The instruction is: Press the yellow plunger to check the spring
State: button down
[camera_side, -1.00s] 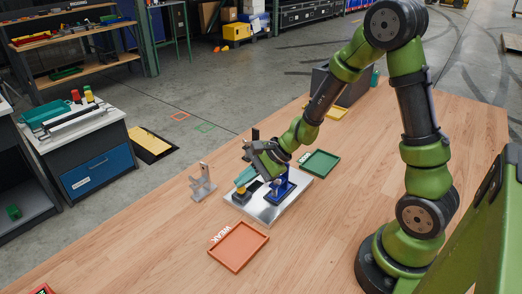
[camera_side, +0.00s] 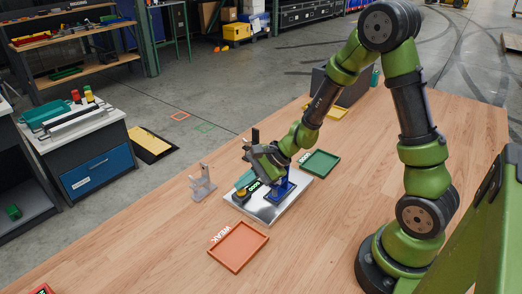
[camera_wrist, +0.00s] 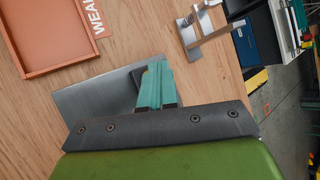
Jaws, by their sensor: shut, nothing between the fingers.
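The yellow plunger (camera_side: 241,192) sits on a dark block at the left of a metal base plate (camera_side: 265,212). My gripper (camera_side: 241,184) is shut and empty, its teal fingers pointing down right at the plunger's top; I cannot tell for certain whether they touch. A small dark panel (camera_side: 254,186) beside the plunger shows green letters that seem to read GOOD. In the wrist view the closed fingertips (camera_wrist: 154,64) cover the plunger, and only part of the dark block (camera_wrist: 136,74) shows on the plate (camera_wrist: 95,95).
An orange tray (camera_side: 238,262) marked WEAK lies in front, and a green tray (camera_side: 320,174) lies behind. A blue stand (camera_side: 281,190) rises from the plate beside my gripper. A grey metal bracket (camera_side: 202,187) stands to the left.

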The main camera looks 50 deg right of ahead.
aim_at(245, 191)
jog(key=shift+r, duration=1.15)
notch_tip(245, 191, up, 5)
dwell(0.3)
jog(key=shift+s, duration=0.1)
dwell(0.4)
